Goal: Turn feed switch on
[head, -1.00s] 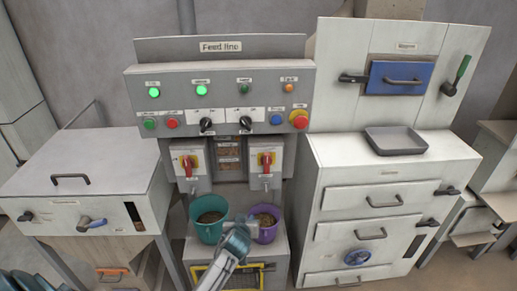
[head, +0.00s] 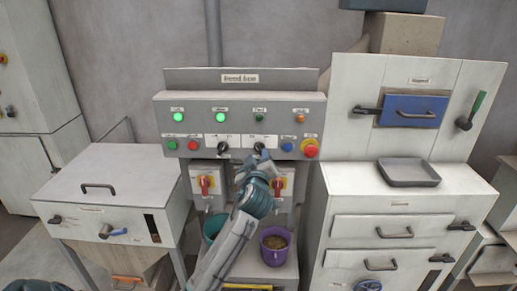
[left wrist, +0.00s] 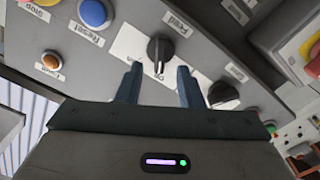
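The "Feed line" panel (head: 240,135) carries two black rotary knobs. The feed switch, the right knob (left wrist: 160,50) with a "Feed" label, shows upside down in the left wrist view. The left knob (head: 222,147) is clear of my arm in the head view. My left gripper (left wrist: 158,82) is open and empty. Its two fingers point at the panel, one to each side of the feed knob, with their tips close to it. I cannot tell if they touch it. In the head view the left gripper (head: 261,160) partly covers this knob. My right gripper is not in view.
A red stop button (head: 311,150) and a blue reset button (head: 288,146) sit right of the knob. Two red-and-yellow switches (head: 205,182) are below the panel. A teal bucket (head: 211,226) and a purple bucket (head: 275,247) stand lower down.

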